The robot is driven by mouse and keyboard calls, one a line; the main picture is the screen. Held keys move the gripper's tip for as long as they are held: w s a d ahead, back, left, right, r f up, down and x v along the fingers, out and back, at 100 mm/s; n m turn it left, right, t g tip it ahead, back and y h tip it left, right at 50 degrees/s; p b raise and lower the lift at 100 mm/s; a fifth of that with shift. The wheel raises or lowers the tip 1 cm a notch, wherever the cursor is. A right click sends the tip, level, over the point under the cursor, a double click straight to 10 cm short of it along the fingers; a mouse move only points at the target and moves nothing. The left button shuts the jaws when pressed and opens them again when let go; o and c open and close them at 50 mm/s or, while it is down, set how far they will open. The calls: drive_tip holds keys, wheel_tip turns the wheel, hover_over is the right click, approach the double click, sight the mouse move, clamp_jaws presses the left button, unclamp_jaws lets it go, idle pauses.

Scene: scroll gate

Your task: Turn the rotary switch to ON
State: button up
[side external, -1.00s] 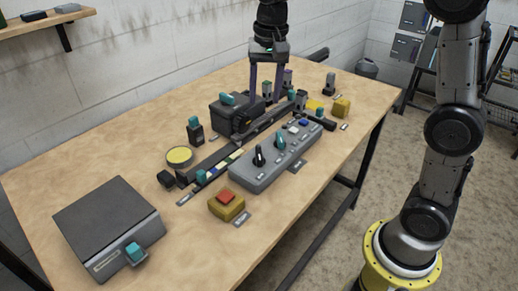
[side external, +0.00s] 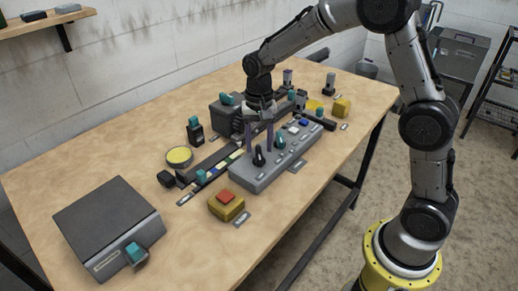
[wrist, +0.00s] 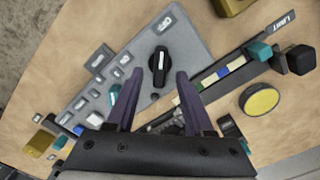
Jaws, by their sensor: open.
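The rotary switch is a black knob with a white pointer line (wrist: 158,65) on a sloped grey control panel (wrist: 190,48). In the side view the black knob (side external: 258,158) stands near the left end of the panel. In the wrist view its pointer line aims at a label (wrist: 165,22) that seems to read OFF. My gripper (side external: 260,146) is open and empty above the knob. In the wrist view the open fingers (wrist: 160,74) are on either side of the knob's near end. Whether they touch it I cannot tell.
A teal lever (side external: 280,142) stands beside the knob on the panel, with small buttons farther right. A dark rail with a slider (side external: 201,176) runs behind the panel. A yellow block with a red button (side external: 226,197) sits in front.

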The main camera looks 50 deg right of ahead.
drive_tip(key=shift+f, duration=1.05)
clamp_jaws()
